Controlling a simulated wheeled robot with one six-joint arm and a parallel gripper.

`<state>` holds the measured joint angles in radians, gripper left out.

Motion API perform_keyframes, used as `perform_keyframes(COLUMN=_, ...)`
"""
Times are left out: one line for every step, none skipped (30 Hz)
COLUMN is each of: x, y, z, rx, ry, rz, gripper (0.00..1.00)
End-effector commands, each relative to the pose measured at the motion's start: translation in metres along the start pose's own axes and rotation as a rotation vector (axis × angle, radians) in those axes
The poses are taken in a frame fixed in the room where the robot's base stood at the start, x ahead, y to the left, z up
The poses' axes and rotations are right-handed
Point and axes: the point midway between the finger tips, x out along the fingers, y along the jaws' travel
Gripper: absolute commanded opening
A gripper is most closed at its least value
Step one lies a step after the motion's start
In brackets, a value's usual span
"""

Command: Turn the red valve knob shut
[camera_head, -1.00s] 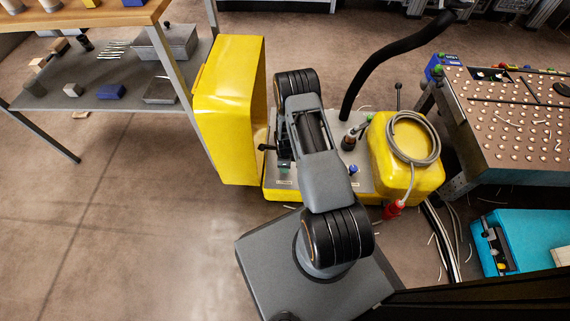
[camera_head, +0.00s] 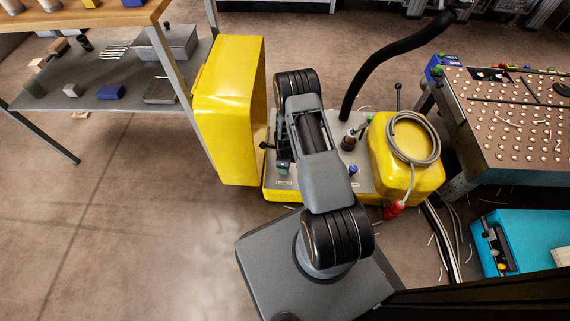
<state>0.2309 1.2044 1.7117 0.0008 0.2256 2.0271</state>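No red valve knob can be made out in the head view. My grey and black arm (camera_head: 318,170) rises from my base and reaches over the grey deck of a yellow machine (camera_head: 228,110). It covers part of that deck.
A coiled cable (camera_head: 414,137) lies on the yellow right-hand housing. A thick black hose (camera_head: 372,65) arches behind it. A perforated table (camera_head: 515,120) and a teal box (camera_head: 530,243) stand right. A shelf rack (camera_head: 135,100) stands left. The floor (camera_head: 120,225) at front left is clear.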

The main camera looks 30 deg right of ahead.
Motion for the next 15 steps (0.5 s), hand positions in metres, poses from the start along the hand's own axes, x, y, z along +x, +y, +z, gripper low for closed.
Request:
perform_keyframes(x=0.000, y=0.000, z=0.000, rx=-0.001, ry=0.000, rz=0.000, gripper=0.66)
perform_keyframes(x=0.000, y=0.000, z=0.000, rx=-0.001, ry=0.000, rz=0.000, gripper=0.69)
perform_keyframes(x=0.000, y=0.000, z=0.000, rx=-0.001, ry=0.000, rz=0.000, gripper=0.72)
perform_keyframes(x=0.000, y=0.000, z=0.000, rx=-0.001, ry=0.000, rz=0.000, gripper=0.75)
perform_keyframes(x=0.000, y=0.000, z=0.000, rx=-0.001, ry=0.000, rz=0.000, gripper=0.76)
perform_keyframes(x=0.000, y=0.000, z=0.000, rx=-0.002, ry=0.000, rz=0.000, gripper=0.76)
perform_keyframes(x=0.000, y=0.000, z=0.000, rx=-0.002, ry=0.000, rz=0.000, gripper=0.76)
perform_keyframes(x=0.000, y=0.000, z=0.000, rx=-0.002, ry=0.000, rz=0.000, gripper=0.76)
perform_keyframes(x=0.000, y=0.000, z=0.000, rx=-0.002, ry=0.000, rz=0.000, gripper=0.76)
perform_keyframes(x=0.000, y=0.000, z=0.000, rx=-0.002, ry=0.000, rz=0.000, gripper=0.76)
perform_keyframes(x=0.000, y=0.000, z=0.000, rx=-0.002, ry=0.000, rz=0.000, gripper=0.76)
perform_keyframes(x=-0.002, y=0.000, z=0.000, rx=-0.002, ry=0.000, rz=0.000, gripper=0.76)
perform_keyframes(x=-0.003, y=0.000, z=0.000, rx=-0.002, ry=0.000, rz=-0.001, gripper=0.76)
perform_keyframes(x=-0.006, y=0.000, z=0.000, rx=-0.002, ry=0.000, rz=-0.001, gripper=0.76)
perform_keyframes(x=-0.010, y=0.000, z=0.000, rx=-0.002, ry=0.000, rz=-0.001, gripper=0.76)
